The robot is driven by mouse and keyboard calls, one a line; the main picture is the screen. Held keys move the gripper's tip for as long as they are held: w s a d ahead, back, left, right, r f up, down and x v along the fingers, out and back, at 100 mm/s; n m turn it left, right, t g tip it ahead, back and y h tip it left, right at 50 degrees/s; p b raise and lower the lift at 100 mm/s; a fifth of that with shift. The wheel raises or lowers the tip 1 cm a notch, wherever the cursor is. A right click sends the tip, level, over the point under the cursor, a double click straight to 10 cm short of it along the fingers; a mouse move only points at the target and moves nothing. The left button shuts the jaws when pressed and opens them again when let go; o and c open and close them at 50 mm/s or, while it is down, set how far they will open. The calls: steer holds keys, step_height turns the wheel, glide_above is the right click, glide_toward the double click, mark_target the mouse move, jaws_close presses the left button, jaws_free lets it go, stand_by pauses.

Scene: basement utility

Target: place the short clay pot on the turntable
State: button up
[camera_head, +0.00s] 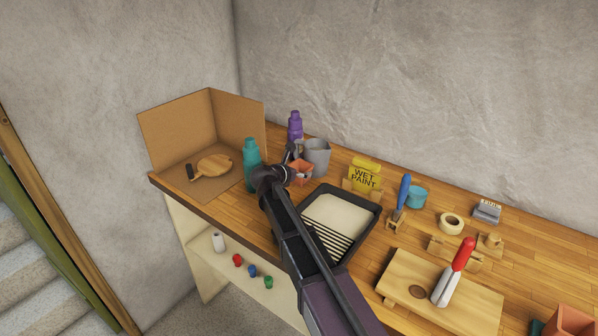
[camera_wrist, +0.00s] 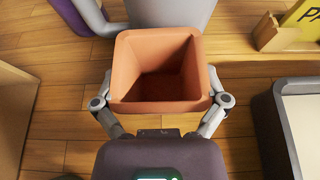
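A small square terracotta clay pot (camera_wrist: 160,107) sits between the two fingers of my gripper (camera_wrist: 161,90), open side towards the wrist camera. The finger pads lie against its left and right sides, and the gripper looks shut on it. In the head view the pot (camera_head: 301,168) is at the tip of my arm, partly hidden, in front of a grey cup. Whether its base touches the bench cannot be told. The turntable appears to be the round wooden disc (camera_head: 214,165) on the floor of the cardboard corner screen at the left; its top is bare.
A teal bottle (camera_head: 251,165) stands between the pot and the cardboard screen (camera_head: 180,125). The grey cup (camera_head: 317,152) and purple bottle (camera_head: 295,128) are behind the pot. Another terracotta pot (camera_head: 572,321) is at the lower right.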

steer(key=shift+r, duration=0.1)
stand_by(0.4)
steer(key=shift+r, duration=0.15)
steer(key=p+v, duration=0.5)
steer(key=v, duration=0.7)
